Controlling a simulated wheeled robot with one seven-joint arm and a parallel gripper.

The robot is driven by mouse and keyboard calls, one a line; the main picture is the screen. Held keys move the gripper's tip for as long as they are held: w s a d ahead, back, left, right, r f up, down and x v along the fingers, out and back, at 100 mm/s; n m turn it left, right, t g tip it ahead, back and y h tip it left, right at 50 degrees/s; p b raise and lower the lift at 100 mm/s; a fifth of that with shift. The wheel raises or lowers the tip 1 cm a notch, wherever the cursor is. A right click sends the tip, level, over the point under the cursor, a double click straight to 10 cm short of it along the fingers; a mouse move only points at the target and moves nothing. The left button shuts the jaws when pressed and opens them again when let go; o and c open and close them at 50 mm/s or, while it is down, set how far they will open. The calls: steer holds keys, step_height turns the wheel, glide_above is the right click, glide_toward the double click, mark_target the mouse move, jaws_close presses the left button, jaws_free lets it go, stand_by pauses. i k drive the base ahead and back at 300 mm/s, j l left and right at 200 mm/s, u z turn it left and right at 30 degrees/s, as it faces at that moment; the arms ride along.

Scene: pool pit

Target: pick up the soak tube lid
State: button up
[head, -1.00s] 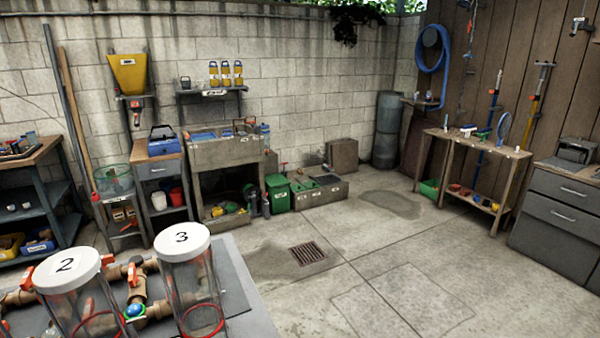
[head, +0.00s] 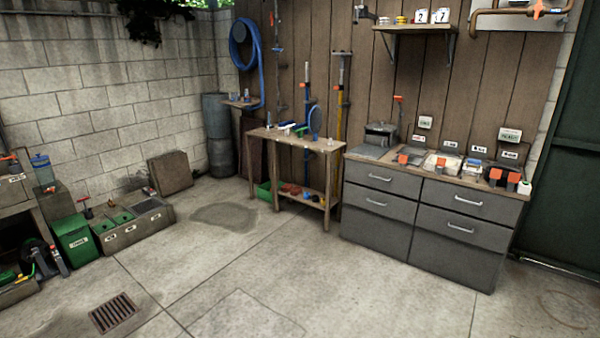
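I cannot make out a soak tube lid in the head view now. The clear tubes with white numbered lids from the earlier view are out of frame. My gripper is not in view, so I cannot see its state or what it may hold.
A grey drawer cabinet (head: 378,203) with trays on top stands at the right. A wooden bench (head: 323,146) holds small items left of it. A wall shelf (head: 412,28) carries white numbered containers. Green bins (head: 75,238) stand left. The concrete floor (head: 330,265), with a drain grate (head: 112,313), is open.

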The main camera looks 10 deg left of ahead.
mark_target(39, 159)
steer(key=i+l, duration=0.1)
steer(key=i, duration=0.2)
steer(key=i+l+z, duration=0.1)
steer(key=i, duration=0.25)
steer(key=i+u, duration=0.2)
steer(key=u, duration=0.15)
steer(key=i+u, duration=0.15)
steer(key=u, duration=0.2)
steer(key=i+u, duration=0.2)
steer(key=u, duration=0.2)
steer(key=i+j+u, duration=0.15)
steer(key=i+u, duration=0.95)
steer(key=i+j, duration=0.15)
steer(key=i, duration=1.6)
steer(key=i+j, duration=0.15)
steer(key=i, duration=1.65)
steer(key=i+j+z, duration=0.25)
steer(key=i+j, duration=0.2)
steer(key=i, duration=0.15)
steer(key=i+j+z, duration=0.25)
steer(key=i+j, duration=0.25)
